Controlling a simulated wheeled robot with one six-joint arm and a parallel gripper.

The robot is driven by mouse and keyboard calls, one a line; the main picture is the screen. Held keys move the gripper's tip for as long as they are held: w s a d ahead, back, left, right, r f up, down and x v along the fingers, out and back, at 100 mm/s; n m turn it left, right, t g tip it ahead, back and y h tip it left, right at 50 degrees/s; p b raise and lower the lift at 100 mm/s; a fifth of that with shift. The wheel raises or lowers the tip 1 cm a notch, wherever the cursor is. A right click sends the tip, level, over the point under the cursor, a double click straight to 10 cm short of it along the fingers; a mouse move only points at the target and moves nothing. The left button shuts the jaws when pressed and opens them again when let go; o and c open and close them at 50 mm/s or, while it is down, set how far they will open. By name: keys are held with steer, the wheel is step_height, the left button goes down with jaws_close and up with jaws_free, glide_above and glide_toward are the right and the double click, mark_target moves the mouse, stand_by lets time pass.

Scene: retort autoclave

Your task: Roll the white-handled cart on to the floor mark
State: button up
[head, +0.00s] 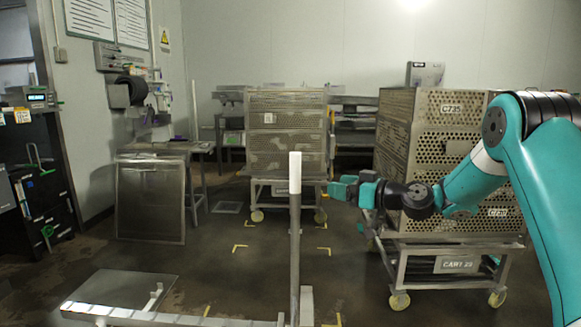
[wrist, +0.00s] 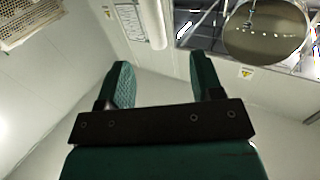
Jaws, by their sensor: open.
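An upright grey post with a white grip (head: 295,172) stands in the near middle of the head view; I take it for the handle of the white-handled cart. A low metal frame (head: 160,318) at its foot is cut off by the bottom edge. The floor mark shows as yellow corner strips (head: 240,248) on the floor beyond and around the post. My gripper (head: 340,190) is to the right of the white grip, appears apart from it, and points left. In the wrist view my gripper (wrist: 163,78) is open, with nothing between its fingers.
A cart with stacked perforated baskets (head: 440,245) stands at right, close behind my arm. Another basket cart (head: 288,140) stands at the back. A metal table (head: 155,155) and leaning panel (head: 150,205) are at left. The floor between them is clear.

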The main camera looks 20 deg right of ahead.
mark_target(291, 173)
steer(key=w+d+p+x, duration=0.1)
steer(key=p+x, duration=0.3)
steer(key=x, duration=1.3)
steer(key=shift+t, duration=0.3)
steer(key=shift+d+r, duration=0.1)
steer(key=shift+r, duration=0.05)
steer(key=shift+c, duration=0.4)
jaws_close()
steer(key=shift+d, duration=0.1)
